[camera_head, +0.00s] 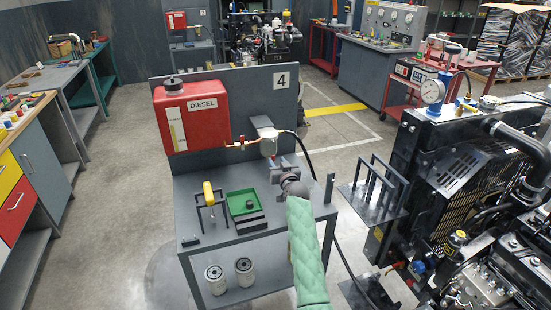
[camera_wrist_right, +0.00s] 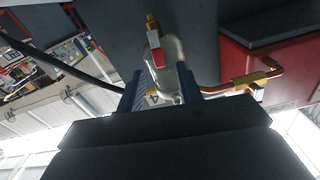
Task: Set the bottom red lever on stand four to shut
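Stand four (camera_head: 247,82) carries a red diesel tank (camera_head: 205,105) and a number 4 sign. A pipe runs right from the tank to a grey filter head with a pale bowl (camera_head: 268,148). In the right wrist view the pale bowl (camera_wrist_right: 172,50) has a brass fitting (camera_wrist_right: 152,20) and a small red lever (camera_wrist_right: 156,57) beside it. My right gripper (camera_head: 284,162) is just below the bowl. In the wrist view its fingers (camera_wrist_right: 158,88) stand apart, either side of the bowl and near the lever; contact cannot be told. My left gripper is not in view.
On the stand's top are a green tray (camera_head: 242,203) and a yellow item on a small rack (camera_head: 208,193). Two filters (camera_head: 244,271) stand on the lower shelf. A black hose (camera_head: 305,155) hangs right of the bowl. An engine (camera_head: 470,180) stands at the right.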

